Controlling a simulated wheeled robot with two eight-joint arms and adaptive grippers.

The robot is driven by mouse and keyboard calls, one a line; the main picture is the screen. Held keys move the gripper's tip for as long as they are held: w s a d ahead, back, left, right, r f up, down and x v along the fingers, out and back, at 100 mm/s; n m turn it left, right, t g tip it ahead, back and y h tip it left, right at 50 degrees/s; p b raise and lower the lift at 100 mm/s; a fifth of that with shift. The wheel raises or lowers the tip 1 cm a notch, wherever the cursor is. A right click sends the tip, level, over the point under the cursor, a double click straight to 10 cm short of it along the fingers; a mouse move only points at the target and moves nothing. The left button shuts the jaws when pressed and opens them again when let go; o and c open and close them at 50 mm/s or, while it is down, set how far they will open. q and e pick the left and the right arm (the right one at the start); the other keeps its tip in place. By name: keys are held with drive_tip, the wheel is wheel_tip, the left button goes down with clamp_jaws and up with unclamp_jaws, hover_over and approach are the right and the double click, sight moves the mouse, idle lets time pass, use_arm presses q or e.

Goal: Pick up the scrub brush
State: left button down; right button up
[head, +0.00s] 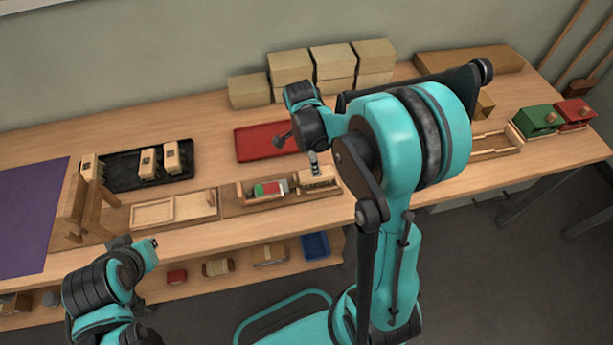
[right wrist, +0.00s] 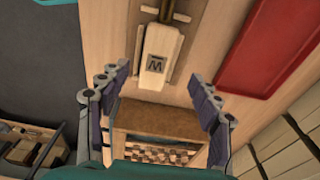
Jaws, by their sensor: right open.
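A pale wooden block marked "W" (right wrist: 157,55), possibly the scrub brush, lies in a wooden fixture beyond my fingertips in the right wrist view. A pale block (head: 318,178) at the fixture's right end in the head view seems to be the same one. My right gripper (right wrist: 158,100) is open and empty, apart from the block. Nearer, between its fingers, is a brown wooden piece (right wrist: 165,122) with a checkered part below.
A red tray (head: 255,143) lies behind the fixture (head: 245,208). A black tray (head: 122,172) with several marked blocks is at left, near a purple mat (head: 30,215). Cardboard boxes (head: 290,68) line the wall. Green (head: 537,121) and red (head: 574,113) boxes stand at right.

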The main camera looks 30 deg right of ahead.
drive_tip(key=f, duration=0.1)
drive_tip(key=f+b, duration=0.1)
drive_tip(key=f, duration=0.1)
drive_tip(key=shift+s+d, duration=0.1)
drive_tip(key=shift+d, duration=0.1)
drive_tip(key=f, duration=0.1)
drive_tip(key=f+b, duration=0.1)
drive_tip(key=f, duration=0.1)
drive_tip(key=d+f+b, duration=0.1)
drive_tip(key=shift+s+f, duration=0.3)
drive_tip(key=shift+f, duration=0.05)
drive_tip(key=shift+r, duration=0.1)
drive_tip(key=c, duration=1.3)
